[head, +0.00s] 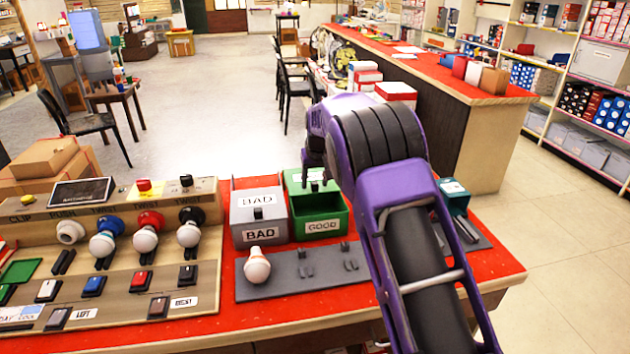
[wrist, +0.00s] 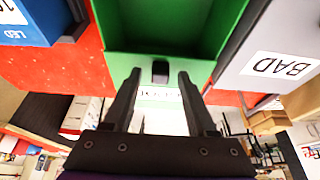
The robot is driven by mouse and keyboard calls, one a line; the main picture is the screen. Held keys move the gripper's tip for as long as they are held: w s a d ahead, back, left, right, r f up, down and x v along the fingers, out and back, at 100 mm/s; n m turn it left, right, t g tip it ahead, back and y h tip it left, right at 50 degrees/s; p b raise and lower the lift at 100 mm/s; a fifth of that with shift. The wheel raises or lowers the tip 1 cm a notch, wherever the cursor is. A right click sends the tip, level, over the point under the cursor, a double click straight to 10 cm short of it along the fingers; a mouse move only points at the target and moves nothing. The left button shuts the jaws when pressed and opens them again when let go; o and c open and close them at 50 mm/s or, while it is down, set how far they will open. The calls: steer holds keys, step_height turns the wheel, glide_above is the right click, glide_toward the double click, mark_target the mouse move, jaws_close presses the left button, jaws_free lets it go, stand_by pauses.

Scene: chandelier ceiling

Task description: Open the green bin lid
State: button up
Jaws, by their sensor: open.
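The green bin (head: 322,228) stands on the red table, marked GOOD on its front. Its lid (head: 298,188) looks tilted up, with the dark inside of the bin showing between lid and front wall. The wrist view looks into the green bin (wrist: 238,28) from above. The lid's small dark handle (wrist: 160,72) shows beside a white label (wrist: 160,97). My gripper (wrist: 160,75) is open and empty, one finger on each side of the handle, with gaps. In the head view my purple arm hides part of the bin and gripper.
A grey BAD bin (head: 240,231) with its lid down stands close on the left. A light bulb (head: 257,268) sits on a grey plate in front. A panel with bulbs and switches (head: 110,255) is at left. A blue box (wrist: 35,22) stands on the bin's other side.

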steer(key=p+v, duration=0.1)
steer(key=v, duration=1.6)
steer(key=shift+s+r, duration=0.15)
steer(key=shift+s, duration=0.05)
